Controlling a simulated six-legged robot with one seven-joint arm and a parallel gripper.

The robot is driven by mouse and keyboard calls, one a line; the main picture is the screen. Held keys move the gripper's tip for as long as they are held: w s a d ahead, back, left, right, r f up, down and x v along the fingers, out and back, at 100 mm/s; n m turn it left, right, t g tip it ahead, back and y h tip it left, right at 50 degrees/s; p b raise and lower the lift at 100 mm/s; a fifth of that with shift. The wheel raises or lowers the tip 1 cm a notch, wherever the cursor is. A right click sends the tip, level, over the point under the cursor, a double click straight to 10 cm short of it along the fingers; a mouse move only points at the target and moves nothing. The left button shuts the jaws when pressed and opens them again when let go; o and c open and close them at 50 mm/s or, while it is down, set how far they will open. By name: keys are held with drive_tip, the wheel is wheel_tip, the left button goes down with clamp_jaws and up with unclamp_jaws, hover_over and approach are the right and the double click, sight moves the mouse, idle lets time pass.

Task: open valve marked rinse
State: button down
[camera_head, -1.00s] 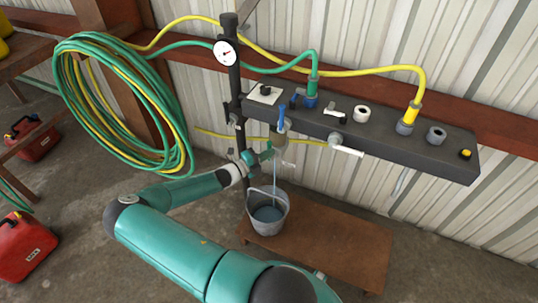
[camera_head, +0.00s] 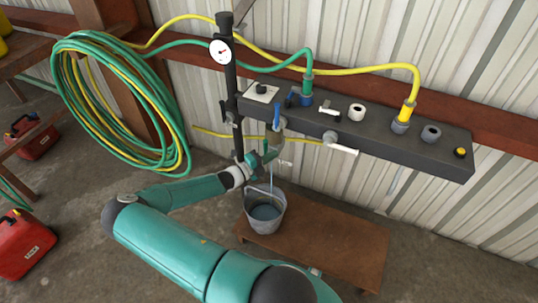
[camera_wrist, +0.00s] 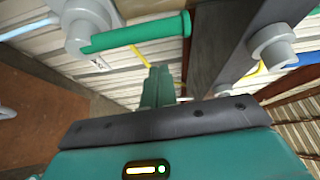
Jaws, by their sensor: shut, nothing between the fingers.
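My gripper (camera_head: 258,160) is shut and empty, beside the hanging valve under the dark manifold (camera_head: 385,144). In the wrist view its teal fingers (camera_wrist: 160,86) point at a green bar handle (camera_wrist: 137,32), apart from it in the picture. That handle joins a grey valve body (camera_wrist: 88,25). A small label (camera_wrist: 99,64) near it is too small to read. A blue lever (camera_head: 276,117) stands upright on the manifold's front, and a white lever (camera_head: 343,150) points right. I cannot read which valve is marked rinse. A thin water stream (camera_head: 271,178) falls towards the bucket (camera_head: 279,217).
The bucket is on a low brown table (camera_head: 340,245). A coiled hose (camera_head: 68,105) hangs at left, and red cans (camera_head: 25,245) stand on the floor.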

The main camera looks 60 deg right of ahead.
drive_tip(key=v, duration=1)
drive_tip(key=shift+s, duration=0.25)
drive_tip(key=shift+r, duration=0.15)
drive_tip(key=w+a+r+m+t+y, duration=0.1)
drive_tip(key=a+r+m+t+y, duration=0.1)
drive_tip(key=a+r+m+y, duration=0.55)
drive_tip(key=a+r+m+t+y, duration=0.2)
drive_tip(key=a+r+m+y, duration=0.3)
drive_tip(key=a+r+m, duration=0.6)
drive_tip(key=s+a+r+m+t+y, duration=0.2)
drive_tip(key=s+a+r+m+t, duration=0.2)
drive_tip(key=a+r+m, duration=0.3)
drive_tip(key=s+a+r+m+t+y, duration=0.2)
drive_tip(key=s+a+r+m+t, duration=0.2)
drive_tip(key=a+r, duration=0.7)
drive_tip(key=s+m, duration=0.2)
drive_tip(key=shift+a+r+m, duration=0.25)
drive_tip(key=shift+a+m, duration=0.1)
